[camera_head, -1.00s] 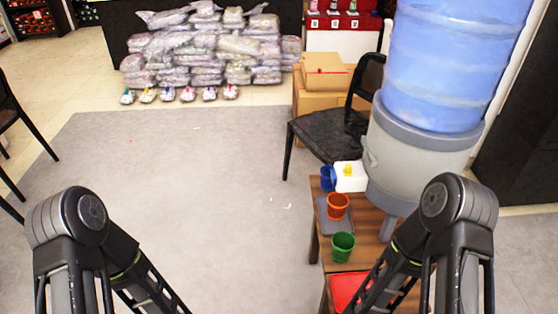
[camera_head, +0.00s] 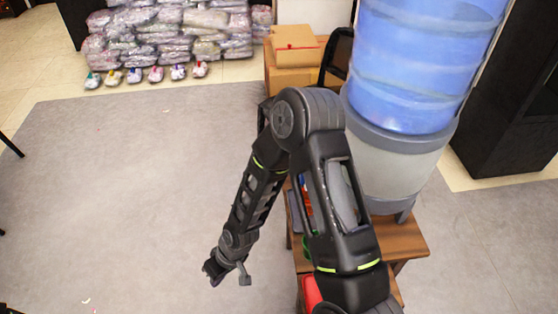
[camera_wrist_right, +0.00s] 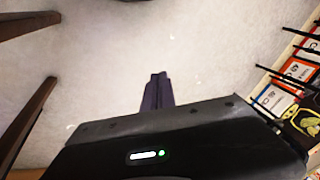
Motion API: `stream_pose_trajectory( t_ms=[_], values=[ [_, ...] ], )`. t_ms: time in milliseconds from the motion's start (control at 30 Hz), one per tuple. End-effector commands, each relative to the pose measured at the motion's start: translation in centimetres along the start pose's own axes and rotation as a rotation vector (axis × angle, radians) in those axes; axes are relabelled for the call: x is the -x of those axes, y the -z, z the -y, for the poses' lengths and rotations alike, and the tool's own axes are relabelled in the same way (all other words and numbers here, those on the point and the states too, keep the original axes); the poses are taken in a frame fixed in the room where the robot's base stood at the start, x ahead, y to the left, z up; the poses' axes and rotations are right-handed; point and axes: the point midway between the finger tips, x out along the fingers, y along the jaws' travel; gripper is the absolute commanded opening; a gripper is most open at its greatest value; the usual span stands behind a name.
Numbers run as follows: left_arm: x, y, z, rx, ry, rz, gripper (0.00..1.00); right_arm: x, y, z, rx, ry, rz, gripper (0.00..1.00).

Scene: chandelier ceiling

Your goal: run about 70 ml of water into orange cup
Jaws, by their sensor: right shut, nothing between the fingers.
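The water dispenser (camera_head: 395,168), grey with a big blue bottle (camera_head: 425,65), stands on a wooden table (camera_head: 405,238) at the right in the head view. My right arm crosses in front of the table and hides most of its left side. My right gripper (camera_head: 222,273) hangs over the grey floor, left of the table and away from the cup. In the right wrist view its fingers (camera_wrist_right: 158,82) are together and empty. My left gripper is not in view.
A green cup (camera_head: 307,246) and a red item (camera_head: 312,292) show partly behind my arm. Cardboard boxes (camera_head: 293,60) and a black chair (camera_head: 338,55) stand behind the table. Piled bags (camera_head: 170,35) lie at the back. The grey floor (camera_head: 110,190) at left is clear.

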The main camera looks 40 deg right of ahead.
Motion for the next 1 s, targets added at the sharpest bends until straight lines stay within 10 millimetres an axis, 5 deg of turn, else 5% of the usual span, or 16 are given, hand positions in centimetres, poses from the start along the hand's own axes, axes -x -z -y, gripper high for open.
stream_pose_trajectory(
  t_ms=[267,367,500,733,1000],
  values=[
    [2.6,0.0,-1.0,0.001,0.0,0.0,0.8,6.8,7.6,-2.6,0.285,-0.076,0.041,0.0],
    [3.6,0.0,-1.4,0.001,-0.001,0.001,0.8,10.7,10.4,-4.5,0.422,-0.136,0.093,0.0],
    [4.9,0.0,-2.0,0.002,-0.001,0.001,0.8,18.5,13.7,-8.6,0.632,-0.257,0.241,0.0],
    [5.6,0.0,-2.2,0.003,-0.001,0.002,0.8,28.9,13.9,-13.9,0.819,-0.374,0.542,0.0],
    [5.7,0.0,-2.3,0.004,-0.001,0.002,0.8,32.8,13.0,-15.5,0.863,-0.388,0.684,0.0]
  ],
)
